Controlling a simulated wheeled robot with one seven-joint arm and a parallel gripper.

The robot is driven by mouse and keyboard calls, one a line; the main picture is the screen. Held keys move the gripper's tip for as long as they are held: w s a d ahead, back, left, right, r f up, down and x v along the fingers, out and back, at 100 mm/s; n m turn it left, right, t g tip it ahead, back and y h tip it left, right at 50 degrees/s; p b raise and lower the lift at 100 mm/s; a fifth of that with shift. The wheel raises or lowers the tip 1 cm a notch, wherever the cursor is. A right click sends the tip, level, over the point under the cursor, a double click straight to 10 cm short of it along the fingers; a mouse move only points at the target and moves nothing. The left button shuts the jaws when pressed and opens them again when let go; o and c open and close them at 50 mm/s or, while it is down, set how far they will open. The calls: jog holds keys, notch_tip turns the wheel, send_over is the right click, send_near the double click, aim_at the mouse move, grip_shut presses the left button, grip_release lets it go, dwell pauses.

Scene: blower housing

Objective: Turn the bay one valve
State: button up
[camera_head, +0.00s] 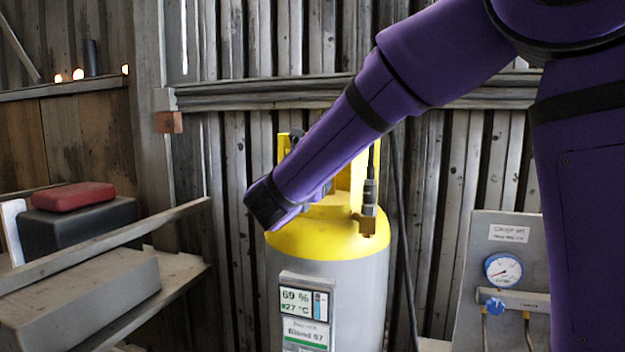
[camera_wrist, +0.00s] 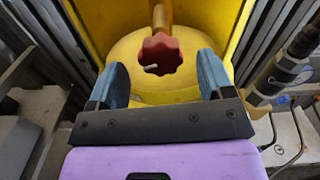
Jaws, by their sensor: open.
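A grey gas cylinder (camera_head: 333,287) with a yellow top (camera_head: 325,235) stands against the wall in the head view. A label and a small display reading 69 % and 27 °C are on its front. In the wrist view a dark red valve knob (camera_wrist: 160,54) sits on a brass stem above the yellow top (camera_wrist: 185,93). My gripper (camera_wrist: 164,75) is open, its two blue fingers apart on the left and right of the knob. In the head view my purple arm hides the knob and fingers.
A brass fitting with a hose (camera_head: 369,205) rises at the cylinder's right. A gauge panel (camera_head: 497,247) with a blue knob (camera_head: 495,306) stands at the right. Wooden shelving at the left holds a dark box (camera_head: 78,228) with a red case (camera_head: 74,196) on it.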

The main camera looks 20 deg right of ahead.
jog(key=shift+x, duration=1.55)
jog(key=c, duration=0.9)
